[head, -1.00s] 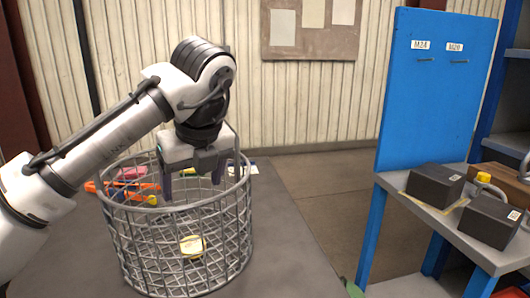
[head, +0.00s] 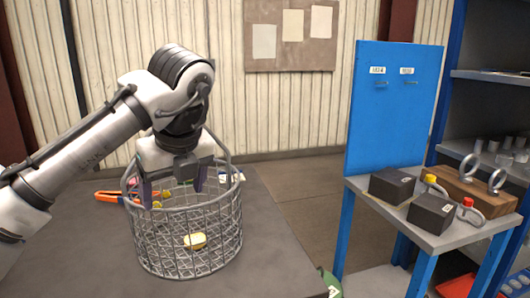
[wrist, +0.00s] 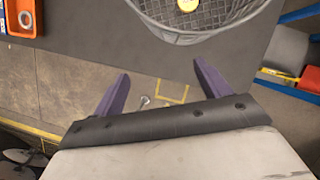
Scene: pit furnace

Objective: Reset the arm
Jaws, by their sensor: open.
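My gripper (head: 173,188) is open and empty, with its two purple fingers apart. In the head view it appears over the wire basket (head: 186,248), in front of its far rim. In the wrist view my gripper (wrist: 160,90) shows nothing between its fingers, and the basket (wrist: 240,22) lies beyond the fingertips at the top. A yellow-topped round item (head: 195,241) lies inside the basket; it also shows in the wrist view (wrist: 187,5).
The basket stands on a dark table (head: 90,265). A blue stand (head: 393,110) at the right carries two dark blocks (head: 391,186) and shackles. A blue shelf (head: 490,95) stands behind it. An orange bin (wrist: 22,17) shows in the wrist view.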

